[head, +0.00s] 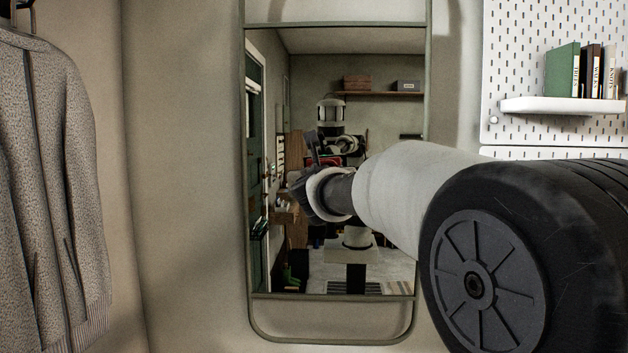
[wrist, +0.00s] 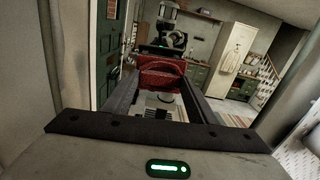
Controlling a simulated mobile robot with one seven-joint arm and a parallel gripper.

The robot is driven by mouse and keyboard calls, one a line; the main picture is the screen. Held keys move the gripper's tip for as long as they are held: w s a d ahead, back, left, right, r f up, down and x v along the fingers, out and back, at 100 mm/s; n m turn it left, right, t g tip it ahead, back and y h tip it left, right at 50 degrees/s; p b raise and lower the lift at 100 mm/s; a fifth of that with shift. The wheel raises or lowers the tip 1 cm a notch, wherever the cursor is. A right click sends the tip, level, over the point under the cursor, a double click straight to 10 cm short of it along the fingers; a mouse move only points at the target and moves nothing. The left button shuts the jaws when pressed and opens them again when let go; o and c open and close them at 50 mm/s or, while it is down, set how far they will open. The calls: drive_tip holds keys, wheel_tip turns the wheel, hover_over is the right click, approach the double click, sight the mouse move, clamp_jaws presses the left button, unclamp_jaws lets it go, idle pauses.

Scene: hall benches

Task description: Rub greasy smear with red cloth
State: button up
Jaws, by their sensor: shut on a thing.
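A tall mirror with a grey-green frame (head: 247,200) hangs on the wall in front of me. My arm reaches across its right part. My gripper (wrist: 161,82) is shut on the red cloth (wrist: 163,70), which shows at the far end of the fingers in the wrist view. In the head view my wrist hides most of the cloth; a bit of red shows beside the arm, perhaps its reflection. I cannot make out a greasy smear on the glass. I cannot tell whether the cloth touches the mirror.
A grey jacket (head: 50,190) hangs at the left. A white pegboard (head: 520,60) with a small shelf (head: 562,106) of books (head: 585,72) is at the right. The mirror reflects a green door, a wall shelf with boxes and my own body. Bare wall lies left of the mirror.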

drive_tip(key=shift+d+b, duration=1.5)
drive_tip(key=shift+d, duration=1.3)
drive_tip(key=shift+s+a, duration=0.1)
drive_tip(key=a+p, duration=0.4)
drive_tip(key=a, duration=0.8)
drive_tip(key=shift+w, duration=0.2)
drive_tip(key=s+b, duration=0.1)
drive_tip(key=s, duration=0.5)
drive_tip(key=shift+a+b, duration=0.15)
drive_tip(key=shift+b, duration=0.2)
